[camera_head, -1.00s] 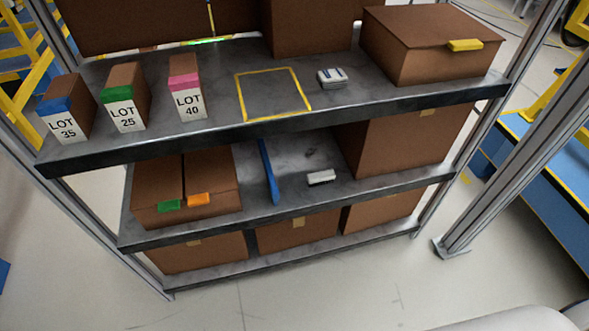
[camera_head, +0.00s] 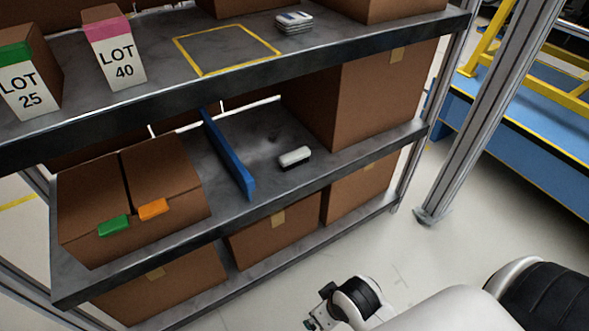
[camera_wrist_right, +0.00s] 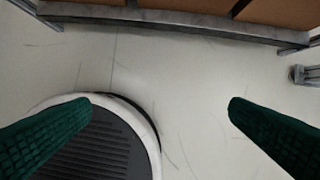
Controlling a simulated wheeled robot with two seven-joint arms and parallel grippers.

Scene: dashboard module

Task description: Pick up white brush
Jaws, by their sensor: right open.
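The white brush (camera_head: 295,157), a small white block with a dark underside, lies on the middle shelf (camera_head: 275,190) in the head view. It sits to the right of a blue divider (camera_head: 229,155) and left of a large brown box. My right gripper (camera_head: 316,317) is low in the head view, below and in front of the shelves, well apart from the brush. The brush is not in the wrist view. My left gripper is not in view.
The top shelf (camera_head: 240,70) overhangs the middle one and holds a stacked white item (camera_head: 293,22), a yellow-outlined square and LOT boxes (camera_head: 115,58). A large brown box (camera_head: 375,95) stands right of the brush. A metal post (camera_head: 490,120) stands at right.

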